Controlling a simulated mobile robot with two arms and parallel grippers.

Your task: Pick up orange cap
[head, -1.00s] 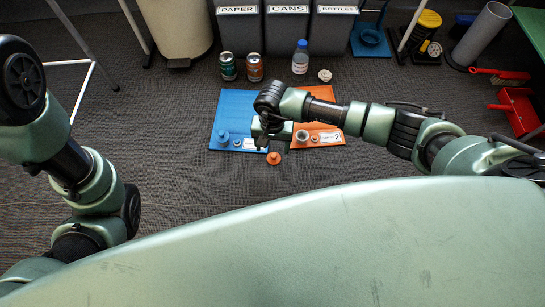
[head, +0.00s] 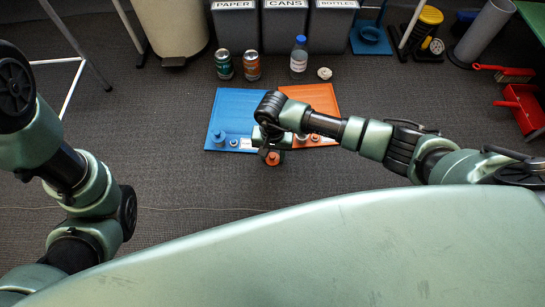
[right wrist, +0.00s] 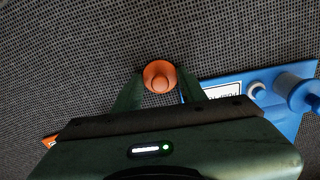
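The orange cap (head: 273,158) stands on the dark carpet just in front of the blue and orange boards. In the right wrist view the orange cap (right wrist: 160,77) shows from above, with a round raised middle. My right gripper (head: 272,155) is down at the cap, with one finger on each side of it. In the right wrist view the gripper (right wrist: 160,85) looks open, its fingers close to the cap's sides; firm contact does not show. My left arm is at the left edge, and its gripper is out of view.
The blue board (head: 229,105) and orange board (head: 318,97) lie behind the cap, with small fittings along their front edges. Carpet in front is clear.

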